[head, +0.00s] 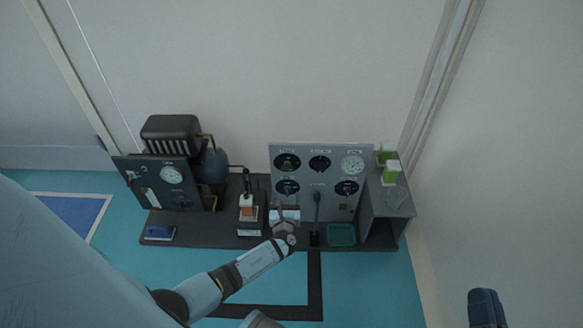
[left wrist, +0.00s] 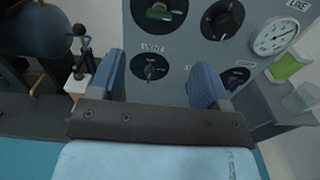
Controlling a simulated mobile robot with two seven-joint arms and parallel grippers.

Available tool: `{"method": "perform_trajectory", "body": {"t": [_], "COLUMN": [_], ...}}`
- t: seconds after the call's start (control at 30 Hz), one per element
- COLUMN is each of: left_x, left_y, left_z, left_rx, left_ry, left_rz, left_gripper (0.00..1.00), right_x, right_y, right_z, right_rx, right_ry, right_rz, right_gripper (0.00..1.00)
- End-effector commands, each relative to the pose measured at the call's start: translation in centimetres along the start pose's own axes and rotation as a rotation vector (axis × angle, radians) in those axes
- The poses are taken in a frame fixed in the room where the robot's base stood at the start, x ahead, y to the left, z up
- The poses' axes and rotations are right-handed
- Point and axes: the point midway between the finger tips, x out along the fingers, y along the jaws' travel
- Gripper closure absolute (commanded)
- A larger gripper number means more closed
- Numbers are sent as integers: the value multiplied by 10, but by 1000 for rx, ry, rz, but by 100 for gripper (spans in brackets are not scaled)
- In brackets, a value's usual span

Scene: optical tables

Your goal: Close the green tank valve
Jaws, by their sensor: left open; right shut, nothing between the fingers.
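The grey upright panel (head: 330,207) carries several round dials with knobs. The green knob (left wrist: 159,12) is on the upper left dial, at the top of the left wrist view; this dial (head: 287,162) is small in the head view. A dark knob (left wrist: 150,67) sits below it, between my left fingers in the picture. My left gripper (head: 285,208) is open and empty in front of the panel's lower left; its two blue fingers (left wrist: 159,78) point at the panel. My right gripper (head: 485,306) is shut and empty at the lower right, far from the panel.
A dark unit with a gauge (head: 171,174) and a black ribbed block (head: 172,135) stand at the left. Green-topped containers (head: 391,172) stand on the right shelf. A green tray (head: 341,235) lies in front.

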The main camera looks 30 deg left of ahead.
Motion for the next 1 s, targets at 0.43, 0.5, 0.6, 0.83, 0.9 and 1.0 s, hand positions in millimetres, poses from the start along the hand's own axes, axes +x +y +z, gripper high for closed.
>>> {"method": "perform_trajectory", "body": {"t": [0.43,0.5,0.6,0.83,0.9,1.0], "left_x": [92,103,116,127,127,127], "left_y": [0,0,0,0,0,0], "left_z": [-3,-2,-2,0,0,0], "left_rx": [-4,-6,-5,-5,-5,-5], "left_ry": [-1,0,-1,1,1,1], "left_rz": [1,0,0,-1,-1,-1], "left_gripper": [30,30,30,30,30,30], "right_x": [1,1,0,0,0,0], "right_y": [-2,-1,0,0,0,0], "right_z": [18,24,30,36,36,35], "right_rx": [17,18,20,20,20,20], "right_ry": [-18,-38,-62,-88,-89,-89], "right_rz": [-34,-36,-38,-40,-40,-40], "right_gripper": [100,100,100,100,100,100]}}
